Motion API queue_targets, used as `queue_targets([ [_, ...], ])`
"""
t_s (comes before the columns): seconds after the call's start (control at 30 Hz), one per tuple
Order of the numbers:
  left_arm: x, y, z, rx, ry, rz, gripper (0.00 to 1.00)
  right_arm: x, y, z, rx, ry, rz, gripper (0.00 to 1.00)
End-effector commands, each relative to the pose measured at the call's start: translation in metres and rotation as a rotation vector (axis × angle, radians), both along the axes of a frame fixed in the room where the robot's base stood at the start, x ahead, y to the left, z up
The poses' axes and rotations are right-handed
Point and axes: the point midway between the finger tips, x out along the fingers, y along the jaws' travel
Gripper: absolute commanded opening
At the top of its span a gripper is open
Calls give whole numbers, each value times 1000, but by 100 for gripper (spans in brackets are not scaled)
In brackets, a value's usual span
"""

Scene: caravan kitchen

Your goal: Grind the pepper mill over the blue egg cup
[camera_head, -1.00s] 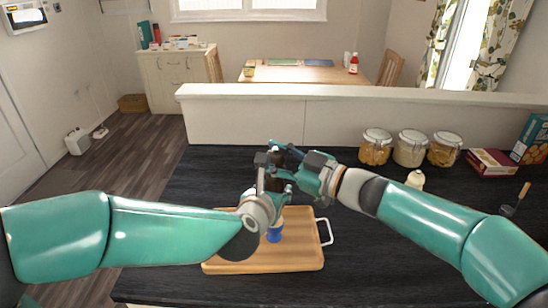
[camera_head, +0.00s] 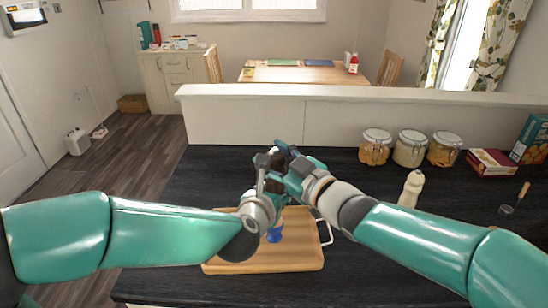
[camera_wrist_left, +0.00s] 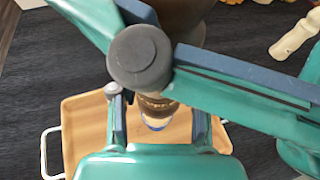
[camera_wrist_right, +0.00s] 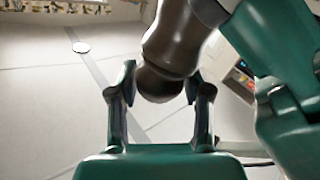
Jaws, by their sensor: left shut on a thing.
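The dark brown pepper mill (camera_head: 276,185) is mostly hidden by my grippers in the head view. Its turned body shows in the left wrist view (camera_wrist_left: 153,104), and its dark rounded end in the right wrist view (camera_wrist_right: 178,42). My left gripper (camera_head: 268,187) is shut on the mill, above the blue egg cup (camera_head: 274,236). The cup stands on the wooden board (camera_head: 290,256), and part of it shows below the mill in the left wrist view (camera_wrist_left: 156,125). My right gripper (camera_head: 284,160) is at the mill's top, fingers either side of the rounded end; contact is unclear.
A cream bottle-shaped object (camera_head: 411,188) stands right of my right arm. Glass jars (camera_head: 411,149), a dark red box (camera_head: 491,161) and a teal box (camera_head: 530,138) stand at the counter's back right. Dark counter (camera_head: 200,180) is clear left of the board.

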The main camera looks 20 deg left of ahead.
Motion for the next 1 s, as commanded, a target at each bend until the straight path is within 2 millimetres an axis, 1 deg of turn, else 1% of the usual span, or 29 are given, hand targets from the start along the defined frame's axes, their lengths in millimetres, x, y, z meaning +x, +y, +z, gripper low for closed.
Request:
queue_targets([
  [0.03,0,0,1,0,-2,1,13,0,0,0,0,0,0,62],
  [0.07,0,0,1,0,-2,1,13,0,0,0,0,0,0,67],
  [0.1,0,0,1,0,-2,1,13,0,0,0,-1,1,0,69],
  [0.37,0,1,2,-1,-4,3,13,0,0,-1,-1,2,0,69],
  [0.53,0,1,2,-1,-4,3,13,-4,-8,-1,0,3,-1,69],
  [0.67,1,1,2,-1,-5,3,13,-14,-24,0,-1,3,-3,69],
  [1.0,1,1,2,-1,-5,3,13,-51,-79,0,0,2,-3,69],
])
